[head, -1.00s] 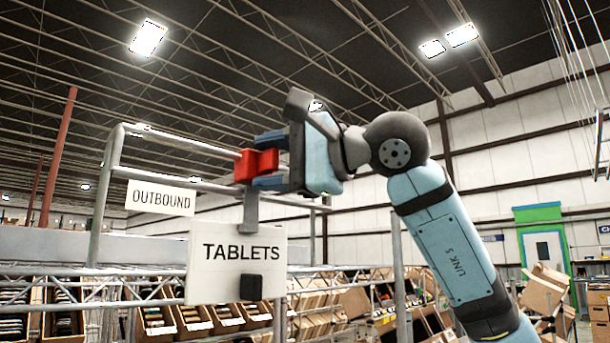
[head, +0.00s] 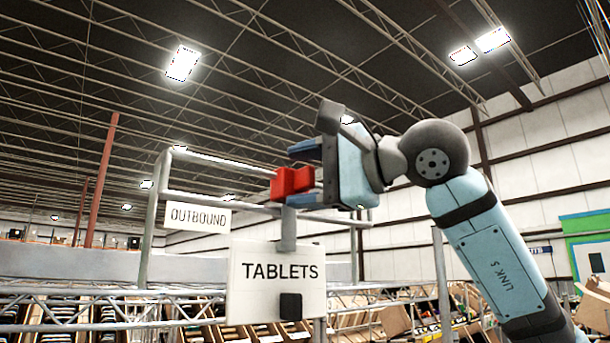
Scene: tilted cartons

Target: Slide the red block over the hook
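The red block (head: 292,182) sits at the top of the grey hook (head: 288,232), which rises above the white TABLETS sign (head: 255,292). The block covers the hook's upper end, so I cannot see how far the hook goes into it. My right gripper (head: 304,174) reaches in from the right with its blue fingers around the block. The fingers are open: a gap shows between the upper finger and the block. The lower finger is partly behind the block's lower edge, and I cannot tell whether it touches. My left gripper is not in view.
A grey pipe frame (head: 152,220) with an OUTBOUND sign (head: 199,217) stands left of and behind the block. A metal truss rail (head: 130,300) runs behind the TABLETS sign, with tilted cartons below.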

